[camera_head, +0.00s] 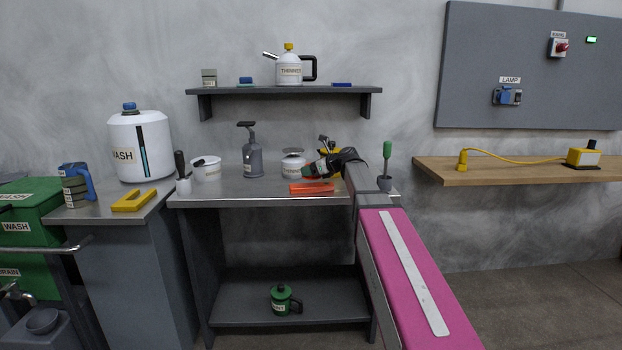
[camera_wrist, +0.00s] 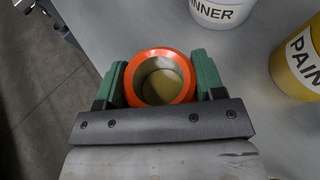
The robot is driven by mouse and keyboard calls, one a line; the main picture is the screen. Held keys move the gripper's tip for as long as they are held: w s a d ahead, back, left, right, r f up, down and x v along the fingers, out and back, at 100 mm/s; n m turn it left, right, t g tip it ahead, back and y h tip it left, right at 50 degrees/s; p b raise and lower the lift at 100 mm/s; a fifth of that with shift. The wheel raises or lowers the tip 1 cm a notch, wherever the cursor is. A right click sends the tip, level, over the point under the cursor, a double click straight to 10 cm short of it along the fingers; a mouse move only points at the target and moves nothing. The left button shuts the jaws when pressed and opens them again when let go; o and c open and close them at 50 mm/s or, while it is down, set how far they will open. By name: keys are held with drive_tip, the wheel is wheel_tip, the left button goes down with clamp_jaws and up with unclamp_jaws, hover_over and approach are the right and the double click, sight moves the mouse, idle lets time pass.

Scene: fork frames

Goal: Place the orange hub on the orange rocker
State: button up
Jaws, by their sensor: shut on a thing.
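My gripper (camera_head: 311,171) is over the middle bench, near its front edge. In the wrist view its green fingers (camera_wrist: 164,80) are shut on the orange hub (camera_wrist: 133,80), a round ring with a wide hole, gripped by its two sides. A tan, round inside shows through the hole. A flat orange piece, which looks like the orange rocker (camera_head: 311,188), lies on the bench at the front edge, just below my gripper in the head view. I cannot make out the rocker in the wrist view. In the head view the hub is mostly hidden by the gripper.
A yellow paint pot (camera_wrist: 298,68) is to the right.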

sight(311, 177)
drive_tip(key=shift+f, duration=1.65)
drive_tip(key=o, duration=1.2)
drive_tip(key=shift+f, duration=0.15)
drive_tip(key=shift+c, duration=0.2)
drive_tip(key=v, duration=1.2)
